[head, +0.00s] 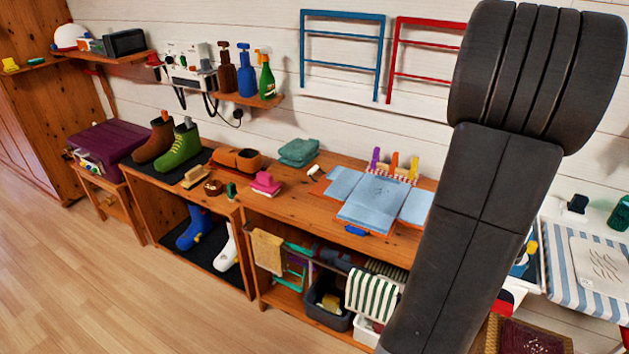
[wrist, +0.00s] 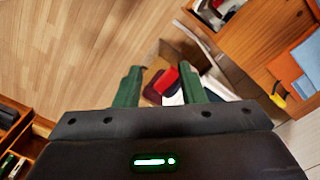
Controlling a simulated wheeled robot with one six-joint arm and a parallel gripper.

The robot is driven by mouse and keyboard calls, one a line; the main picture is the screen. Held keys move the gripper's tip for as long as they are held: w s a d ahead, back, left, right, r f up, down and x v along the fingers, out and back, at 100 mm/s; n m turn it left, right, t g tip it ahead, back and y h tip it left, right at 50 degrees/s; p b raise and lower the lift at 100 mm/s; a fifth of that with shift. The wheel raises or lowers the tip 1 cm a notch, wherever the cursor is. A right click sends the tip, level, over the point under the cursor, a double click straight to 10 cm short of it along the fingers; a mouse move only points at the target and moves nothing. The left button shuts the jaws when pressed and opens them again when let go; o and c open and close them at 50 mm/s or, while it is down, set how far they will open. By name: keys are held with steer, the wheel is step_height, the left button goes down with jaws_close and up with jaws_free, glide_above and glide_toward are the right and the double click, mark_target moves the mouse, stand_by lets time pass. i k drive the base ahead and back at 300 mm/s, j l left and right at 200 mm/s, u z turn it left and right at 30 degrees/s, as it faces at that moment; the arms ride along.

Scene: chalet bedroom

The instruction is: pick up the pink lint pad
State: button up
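The pink lint pad (head: 266,184) appears to be the small pink block with a raised top on the wooden bench (head: 300,205), left of the blue cloths in the head view. I cannot make it out in the wrist view. My gripper (wrist: 161,75) shows in the wrist view with its two green fingers apart, open, with nothing held between them. It points down over a box with a red item (wrist: 166,80) in it. In the head view my arm fills the right side and the gripper itself is out of frame.
Near the pad stand a small green item (head: 231,189), brown slippers (head: 237,160), folded teal cloths (head: 298,152) and a green boot (head: 179,148). Blue cloths (head: 375,200) cover the bench's right part. A shelf with spray bottles (head: 246,80) hangs above. Open floor (head: 120,270) lies in front.

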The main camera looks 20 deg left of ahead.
mark_target(265, 183)
steer(key=i+j+u, duration=0.15)
steer(key=u, duration=0.3)
steer(key=i+j+u, duration=0.2)
steer(key=u, duration=0.3)
steer(key=i+j+u, duration=0.15)
steer(key=u, duration=0.3)
steer(key=i+u, duration=0.2)
steer(key=i, duration=0.8)
